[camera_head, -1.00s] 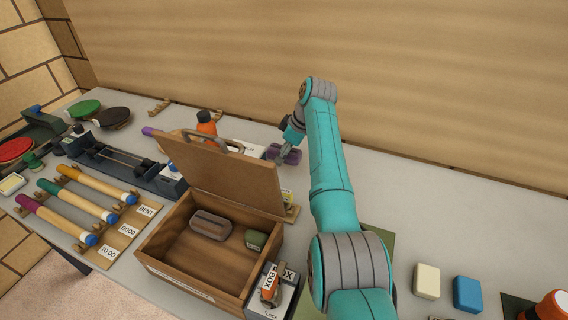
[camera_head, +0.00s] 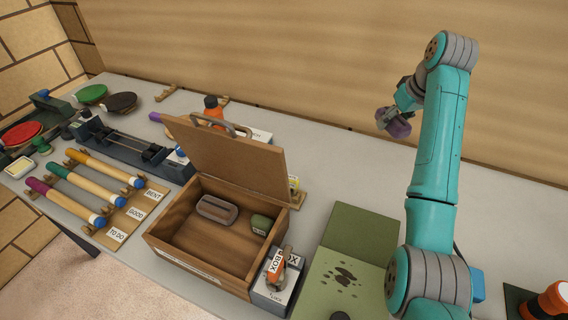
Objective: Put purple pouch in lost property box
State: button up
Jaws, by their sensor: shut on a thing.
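The purple pouch (camera_head: 399,127) is held up above the back of the table, to the right of the box. My gripper (camera_head: 386,116) is shut on it; the fingertips are small and partly hidden by the pouch and wrist. The lost property box (camera_head: 189,272) is a wooden box, taken to be this from its place and contents, as its front label is too small to read. Its lid (camera_head: 226,157) stands open at the back. Inside lie a grey-brown case (camera_head: 217,209) and a small green item (camera_head: 261,224).
A grey box with an orange-handled item (camera_head: 277,262) stands against the box's right front corner. A green mat (camera_head: 362,231) lies right of it. Orange-topped bottle (camera_head: 213,107) stands behind the lid. Rolled handles and paddles fill the left side.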

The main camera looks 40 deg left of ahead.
aim_at(207, 250)
jog(key=k, duration=1.05)
jog(key=k+u, duration=0.1)
jog(key=u, duration=0.25)
jog(key=k+u, duration=0.1)
jog(key=u, duration=0.25)
jog(key=i+l+u, duration=0.1)
jog(key=l+u, duration=0.9)
jog(key=l, duration=2.5)
